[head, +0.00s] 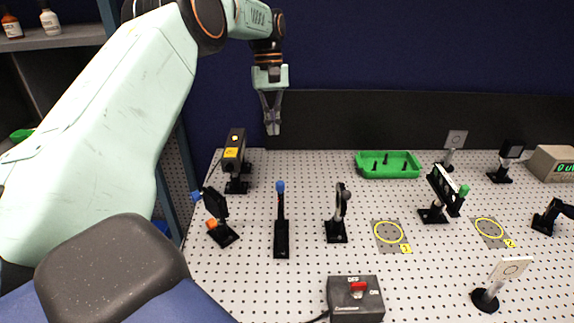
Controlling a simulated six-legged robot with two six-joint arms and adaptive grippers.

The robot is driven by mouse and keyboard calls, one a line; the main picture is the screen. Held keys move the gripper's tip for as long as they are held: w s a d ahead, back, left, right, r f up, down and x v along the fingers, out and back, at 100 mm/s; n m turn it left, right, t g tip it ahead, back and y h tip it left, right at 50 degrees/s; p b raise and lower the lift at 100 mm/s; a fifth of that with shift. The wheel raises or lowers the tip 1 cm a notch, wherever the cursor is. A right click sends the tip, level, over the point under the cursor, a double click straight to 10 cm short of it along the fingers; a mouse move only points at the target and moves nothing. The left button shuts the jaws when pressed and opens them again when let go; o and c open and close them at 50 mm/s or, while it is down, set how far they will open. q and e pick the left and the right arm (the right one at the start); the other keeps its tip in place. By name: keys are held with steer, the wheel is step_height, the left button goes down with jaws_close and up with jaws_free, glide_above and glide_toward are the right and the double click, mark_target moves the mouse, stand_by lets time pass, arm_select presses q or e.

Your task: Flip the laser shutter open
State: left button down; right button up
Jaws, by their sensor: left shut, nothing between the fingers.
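My left gripper (272,130) is shut and empty. It points down in the air before the dark back wall, above the far left part of the perforated board. Two blue-tipped fixtures stand below it, and I cannot tell for certain which is the laser shutter. One is a tilted black piece (215,206) with a blue knob and an orange part on a black base. The other is an upright thin lever (280,215) with a blue ball on top, on a long black base. The black laser body (235,155) with yellow labels stands behind them. My right gripper is out of view.
A mount (337,220) stands right of the lever. A switch box (355,300) with a red switch is at the front. A green tray (388,165), yellow-ringed pads (390,236) and several other mounts occupy the right of the perforated board (430,285).

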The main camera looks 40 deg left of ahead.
arm_select(q)
steer(key=s+d+f, duration=0.1)
steer(key=f, duration=0.2)
steer(key=s+d+f+p, duration=0.1)
steer(key=d+f, duration=0.1)
steer(key=f, duration=0.1)
steer(key=s+d+f+p, duration=0.1)
steer(key=f, duration=0.2)
steer(key=shift+s+d, duration=0.15)
steer(key=shift+s, duration=0.1)
steer(key=shift+s+d+f+p, duration=0.15)
steer(key=shift+d+f+p, duration=0.1)
steer(key=shift+d+p, duration=0.1)
stand_by(0.6)
steer(key=shift+s, duration=0.1)
